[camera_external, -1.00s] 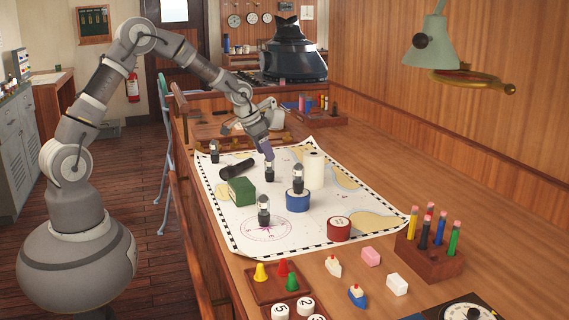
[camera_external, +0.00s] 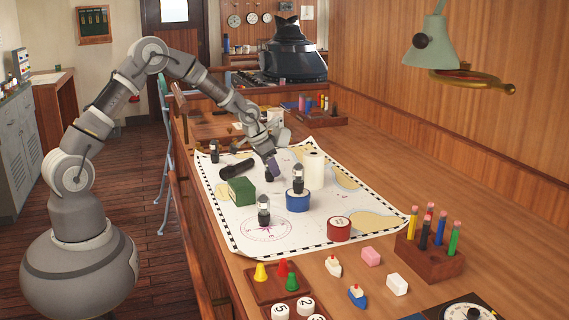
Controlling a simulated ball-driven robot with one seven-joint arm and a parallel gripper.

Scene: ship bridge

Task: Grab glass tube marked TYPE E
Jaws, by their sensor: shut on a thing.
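Several small glass tubes with dark bases stand on the chart. One glass tube (camera_external: 214,151) is at the far left corner, one (camera_external: 264,210) stands near the compass rose, and one (camera_external: 298,180) stands on a blue round roll. My gripper (camera_external: 272,170) is low over the chart's middle, shut on another glass tube (camera_external: 269,177). The jaws hide most of that tube; its dark base shows just below them, at or close to the chart. The type markings are too small to read on any tube.
The chart (camera_external: 245,225) also holds a green box (camera_external: 238,191), a dark cylinder (camera_external: 237,169), a white roll (camera_external: 314,170) close right of my gripper, and a red roll (camera_external: 339,229). A pencil block (camera_external: 430,257) stands at right. The chart's right side is fairly clear.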

